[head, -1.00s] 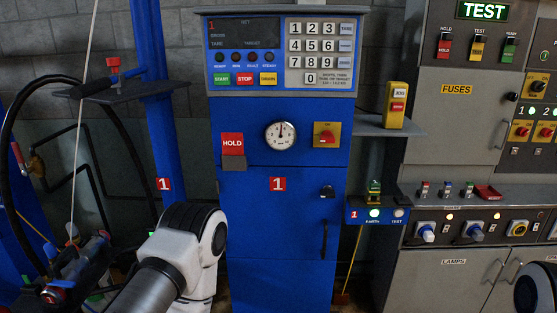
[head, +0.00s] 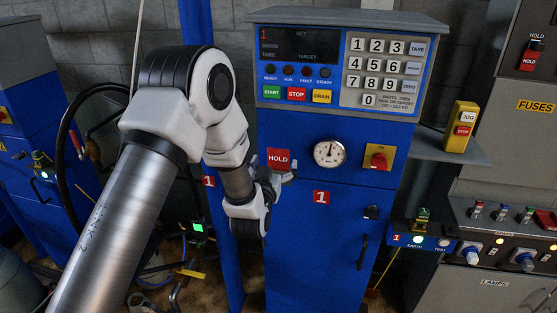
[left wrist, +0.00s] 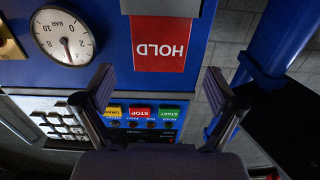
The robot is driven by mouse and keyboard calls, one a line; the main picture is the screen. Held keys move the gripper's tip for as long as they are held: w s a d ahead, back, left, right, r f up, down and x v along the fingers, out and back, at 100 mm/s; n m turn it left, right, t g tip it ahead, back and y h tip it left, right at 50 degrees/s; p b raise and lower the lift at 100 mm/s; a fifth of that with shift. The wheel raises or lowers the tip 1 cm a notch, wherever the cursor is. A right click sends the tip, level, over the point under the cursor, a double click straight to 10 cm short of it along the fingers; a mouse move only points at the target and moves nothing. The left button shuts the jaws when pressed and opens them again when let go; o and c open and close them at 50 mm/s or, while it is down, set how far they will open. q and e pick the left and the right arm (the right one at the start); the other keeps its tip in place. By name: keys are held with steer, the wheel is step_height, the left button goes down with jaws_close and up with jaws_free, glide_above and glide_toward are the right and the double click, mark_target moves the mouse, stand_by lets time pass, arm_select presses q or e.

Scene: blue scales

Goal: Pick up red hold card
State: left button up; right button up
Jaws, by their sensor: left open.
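The red HOLD card (head: 278,160) stands on the front of the blue scale cabinet, left of the round gauge. In the left wrist view the card (left wrist: 160,45) appears upside down, with its edge in a grey holder (left wrist: 160,7). My left gripper (head: 273,178) is just below and in front of the card in the head view, hiding the holder there. In the left wrist view its two fingers (left wrist: 160,80) are spread wide, one to each side of the card's width, with nothing between them. My right gripper is not in view.
The gauge (head: 329,153) and a red knob on a yellow plate (head: 379,157) are right of the card. Above are the START, STOP and DRAIN buttons and keypad (head: 385,70). A blue post (head: 228,255) stands left. Another red HOLD card (head: 529,58) is far right.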

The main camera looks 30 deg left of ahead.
mark_target(278, 154)
arm_select(q)
steer(key=p+x, duration=0.1)
steer(key=x, duration=0.1)
steer(key=r+p+x, duration=0.1)
steer(key=x, duration=0.1)
steer(key=shift+p, duration=0.35)
steer(key=shift+w+f, duration=0.15)
steer(key=shift+w, duration=0.05)
steer(key=shift+w+a+f, duration=0.1)
steer(key=shift+f, duration=0.1)
steer(key=shift+r, duration=0.1)
steer(key=c, duration=1.1)
